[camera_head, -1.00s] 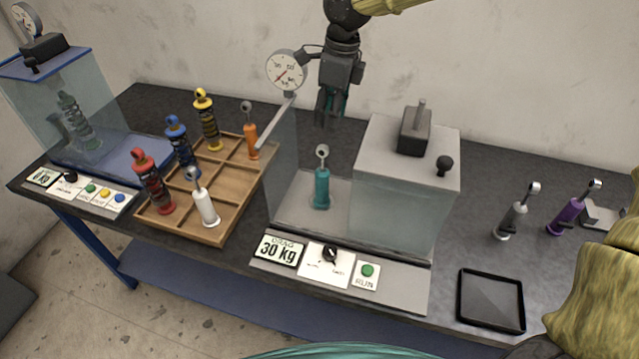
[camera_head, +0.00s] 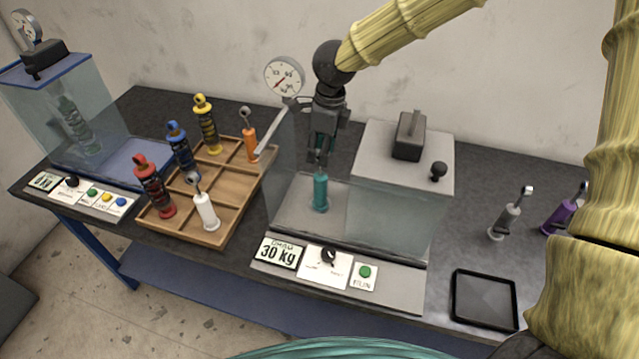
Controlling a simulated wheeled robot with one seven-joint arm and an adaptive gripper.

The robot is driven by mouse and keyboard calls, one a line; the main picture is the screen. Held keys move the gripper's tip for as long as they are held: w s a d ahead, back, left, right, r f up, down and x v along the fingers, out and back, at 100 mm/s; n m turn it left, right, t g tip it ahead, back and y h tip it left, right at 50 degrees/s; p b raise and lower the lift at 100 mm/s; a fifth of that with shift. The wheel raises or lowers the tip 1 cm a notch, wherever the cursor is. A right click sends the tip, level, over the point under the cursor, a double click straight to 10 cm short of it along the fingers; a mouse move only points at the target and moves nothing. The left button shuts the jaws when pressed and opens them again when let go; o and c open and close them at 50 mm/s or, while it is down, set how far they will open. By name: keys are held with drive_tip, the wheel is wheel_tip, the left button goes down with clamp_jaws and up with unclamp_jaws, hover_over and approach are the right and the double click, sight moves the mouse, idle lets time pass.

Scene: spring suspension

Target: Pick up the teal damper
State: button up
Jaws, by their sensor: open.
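The teal damper (camera_head: 320,192) stands upright inside the drag test machine (camera_head: 388,275), on its grey floor left of the glass-sided block. My gripper (camera_head: 319,160) is directly above the damper, pointing down, with its fingers at the level of the damper's top eye. The fingers cover most of the eye, so I cannot tell whether they touch it. The gripper is open and holds nothing visibly.
A glass panel (camera_head: 283,165) stands left of the damper, and the grey block (camera_head: 375,160) stands right. A wooden tray (camera_head: 215,237) holds several dampers at left. A black tray (camera_head: 484,300), a grey damper (camera_head: 505,222) and a purple damper (camera_head: 562,212) are at right.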

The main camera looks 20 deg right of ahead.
drive_tip(key=shift+f, duration=0.8)
drive_tip(key=shift+a, duration=0.1)
clamp_jaws()
drive_tip(key=shift+w+r, duration=0.1)
drive_tip(key=shift+r, duration=0.05)
